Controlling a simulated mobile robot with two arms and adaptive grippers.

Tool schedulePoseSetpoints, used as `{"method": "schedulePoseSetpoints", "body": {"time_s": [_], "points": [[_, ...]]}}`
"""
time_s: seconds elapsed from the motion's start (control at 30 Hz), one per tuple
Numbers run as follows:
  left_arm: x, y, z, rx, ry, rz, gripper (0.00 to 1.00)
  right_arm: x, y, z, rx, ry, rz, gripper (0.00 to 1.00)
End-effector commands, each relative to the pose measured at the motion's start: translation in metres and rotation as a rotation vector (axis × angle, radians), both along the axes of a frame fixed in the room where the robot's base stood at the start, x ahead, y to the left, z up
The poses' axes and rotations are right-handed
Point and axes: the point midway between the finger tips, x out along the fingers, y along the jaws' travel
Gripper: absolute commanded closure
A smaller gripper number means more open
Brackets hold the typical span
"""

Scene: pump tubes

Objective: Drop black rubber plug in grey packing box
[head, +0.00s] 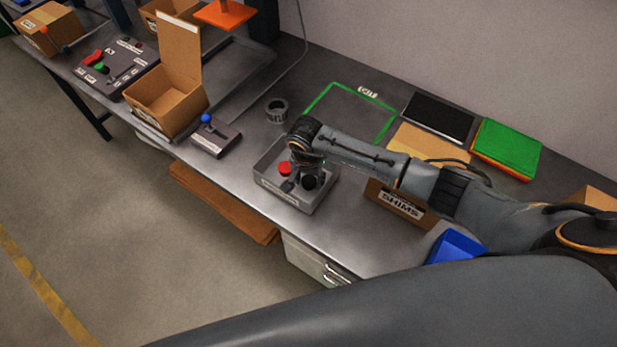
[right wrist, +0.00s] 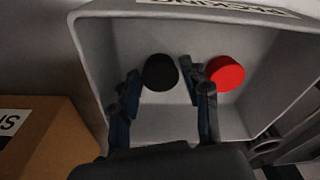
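The grey packing box (head: 268,186) stands on the bench below my right gripper (head: 298,180). In the right wrist view, the black rubber plug (right wrist: 160,72) lies inside the box. The two fingers of my right gripper (right wrist: 160,76) are spread apart, one on each side of the black plug in the picture. Gaps show between plug and fingers, so nothing is gripped. In the head view, the black plug (head: 310,182) is beside the fingers. A red plug (right wrist: 225,73) lies to its right in the wrist view. My left gripper is not in view.
A cardboard box labelled SHIMS (head: 398,200) stands right of the grey box, under my right arm. A blue bin (head: 456,246) is nearer the front. A small control box (head: 214,138) and an open carton (head: 168,100) stand to the left. A grey ring (head: 277,110) lies behind.

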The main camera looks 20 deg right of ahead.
Motion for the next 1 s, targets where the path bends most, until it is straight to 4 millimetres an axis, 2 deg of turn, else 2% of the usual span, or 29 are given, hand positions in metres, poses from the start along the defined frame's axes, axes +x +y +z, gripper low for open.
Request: {"method": "schedulePoseSetpoints", "body": {"time_s": [0.27,0.33,0.43,0.8,1.0], "points": [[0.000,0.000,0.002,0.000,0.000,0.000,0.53,0.000,0.000,0.002,0.000,0.000,0.000,0.52],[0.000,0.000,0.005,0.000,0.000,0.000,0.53,0.000,0.000,0.005,0.001,0.000,0.000,0.52],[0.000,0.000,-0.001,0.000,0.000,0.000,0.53,0.001,0.001,0.013,0.002,-0.005,0.001,0.52],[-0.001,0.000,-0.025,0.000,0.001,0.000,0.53,-0.007,0.005,0.088,0.001,-0.006,0.002,0.52],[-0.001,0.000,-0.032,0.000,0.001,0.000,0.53,-0.011,0.007,0.115,0.001,-0.002,0.001,0.52]]}}
